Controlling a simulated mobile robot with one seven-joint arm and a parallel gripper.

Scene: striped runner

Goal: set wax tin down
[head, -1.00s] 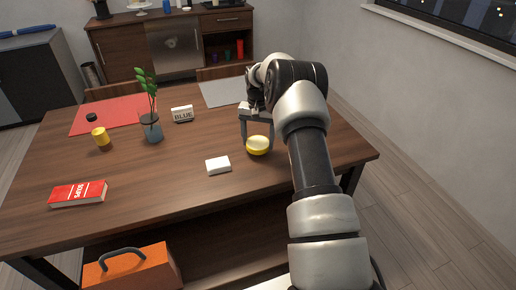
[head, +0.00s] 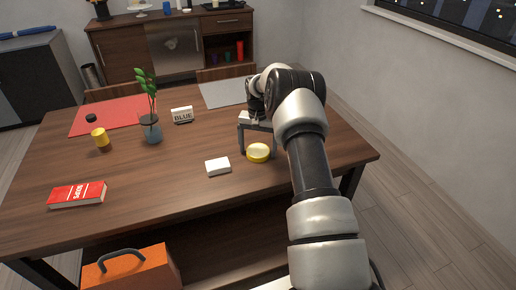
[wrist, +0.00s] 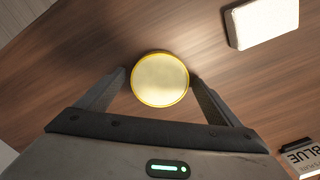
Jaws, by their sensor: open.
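The wax tin, which I take to be the round yellow tin with a pale top (head: 258,153), sits flat on the wooden table near its right front part. In the wrist view the tin (wrist: 160,79) lies between and just beyond the fingertips. My gripper (head: 257,148) is open and points down over the tin, with a finger to either side. The right finger is partly hidden by my arm in the head view.
A white block (head: 218,166) lies just left of the tin. A grey mat (head: 222,93) lies behind.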

